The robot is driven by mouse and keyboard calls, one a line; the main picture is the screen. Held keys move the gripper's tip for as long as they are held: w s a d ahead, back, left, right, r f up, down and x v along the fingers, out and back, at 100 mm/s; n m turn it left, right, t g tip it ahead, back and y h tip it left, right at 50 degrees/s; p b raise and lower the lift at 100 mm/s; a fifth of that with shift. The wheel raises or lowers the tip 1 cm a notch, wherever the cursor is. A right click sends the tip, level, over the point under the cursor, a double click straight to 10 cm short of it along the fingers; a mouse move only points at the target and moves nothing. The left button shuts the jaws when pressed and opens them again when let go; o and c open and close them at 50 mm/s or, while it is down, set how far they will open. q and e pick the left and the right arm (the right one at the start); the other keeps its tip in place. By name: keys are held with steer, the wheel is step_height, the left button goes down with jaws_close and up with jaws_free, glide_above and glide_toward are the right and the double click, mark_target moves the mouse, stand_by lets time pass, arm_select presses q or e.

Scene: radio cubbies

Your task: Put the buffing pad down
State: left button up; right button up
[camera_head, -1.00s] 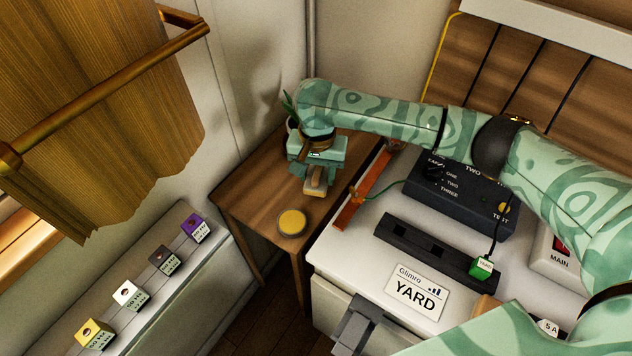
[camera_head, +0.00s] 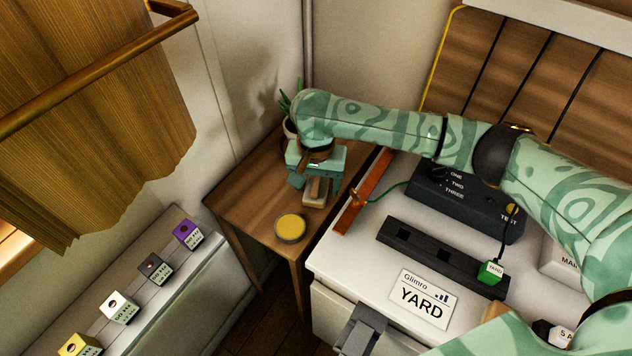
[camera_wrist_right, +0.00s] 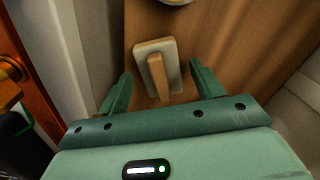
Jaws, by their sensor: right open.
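The buffing pad (camera_head: 314,198) is a pale rectangular block with a wooden grip bar on top. It lies flat on the small wooden side table (camera_head: 250,190), and it also shows in the right wrist view (camera_wrist_right: 172,52). My right gripper (camera_head: 316,184) is right above the pad, pointing down. In the right wrist view its two fingers (camera_wrist_right: 160,88) are spread wide on either side of the grip bar, with clear gaps to it. My left gripper is not in view.
A round yellow-topped tin (camera_head: 290,227) stands near the pad at the table's front. A potted plant (camera_head: 291,125) stands behind my gripper. The white radio bench (camera_head: 350,260) adjoins on the right. A shelf with labelled cubes (camera_head: 155,268) is at left.

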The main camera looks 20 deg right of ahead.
mark_target(316, 184)
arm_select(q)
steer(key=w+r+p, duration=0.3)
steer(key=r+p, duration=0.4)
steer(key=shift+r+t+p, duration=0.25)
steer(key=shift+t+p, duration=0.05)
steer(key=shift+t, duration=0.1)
arm_select(e)
step_height(316, 184, up, 12)
steer(key=shift+f, duration=0.1)
steer(key=shift+s+a, duration=0.1)
